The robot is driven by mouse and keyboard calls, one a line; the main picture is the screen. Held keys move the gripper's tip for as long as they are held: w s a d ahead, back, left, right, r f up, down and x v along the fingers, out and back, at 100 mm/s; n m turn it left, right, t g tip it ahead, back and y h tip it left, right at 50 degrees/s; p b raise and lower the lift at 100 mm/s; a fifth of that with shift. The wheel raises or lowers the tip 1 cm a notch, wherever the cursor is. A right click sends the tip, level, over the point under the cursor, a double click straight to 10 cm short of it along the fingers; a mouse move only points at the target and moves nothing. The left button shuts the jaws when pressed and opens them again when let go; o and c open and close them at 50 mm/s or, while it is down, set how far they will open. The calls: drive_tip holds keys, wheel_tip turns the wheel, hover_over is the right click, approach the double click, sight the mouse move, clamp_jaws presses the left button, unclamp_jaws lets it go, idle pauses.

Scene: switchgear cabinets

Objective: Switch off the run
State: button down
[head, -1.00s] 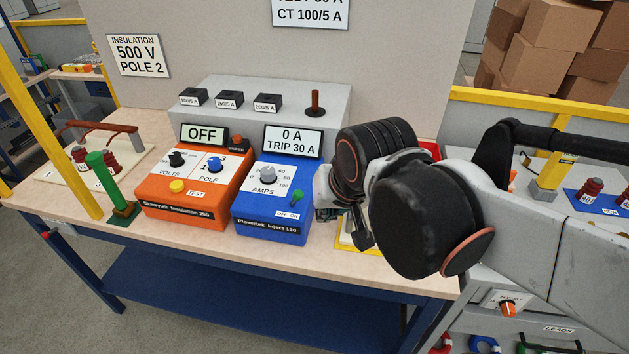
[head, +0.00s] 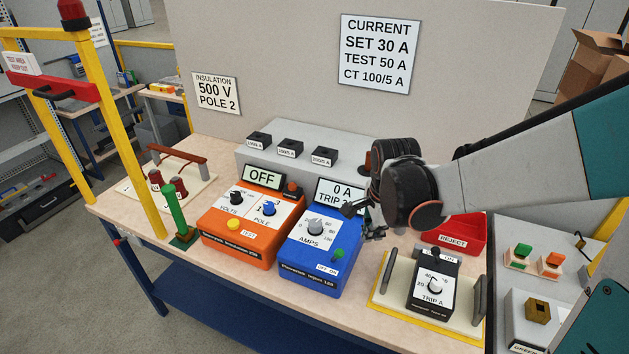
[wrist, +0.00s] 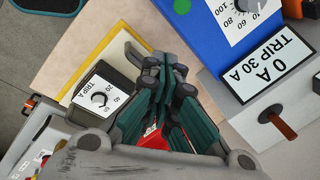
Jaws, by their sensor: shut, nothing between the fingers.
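The blue injection set (head: 318,272) stands on the bench. My gripper (head: 352,209) is shut and empty, above the right side of the blue set. In the wrist view my gripper (wrist: 160,72) is apart from the green toggle (wrist: 181,6) at the top edge.
The orange insulation tester (head: 238,235), its display OFF, stands left of the blue set. The black trip relay (head: 434,287) on its yellow-edged base and a red REJECT tray (head: 462,236) are to the right. A grey CT box (head: 345,142) stands behind.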

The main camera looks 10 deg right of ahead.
sight(337, 256)
drive_tip(key=shift+w+d+f+m+p, duration=0.4)
drive_tip(key=shift+w+d+f+m, duration=0.1)
drive_tip(key=shift+m, duration=0.5)
drive_tip(key=w+a+f+b, duration=0.1)
drive_tip(key=w+a+f, duration=0.1)
drive_tip(key=f, duration=0.6)
drive_tip(key=shift+a+f, duration=0.25)
drive_tip(key=shift+a, duration=0.55)
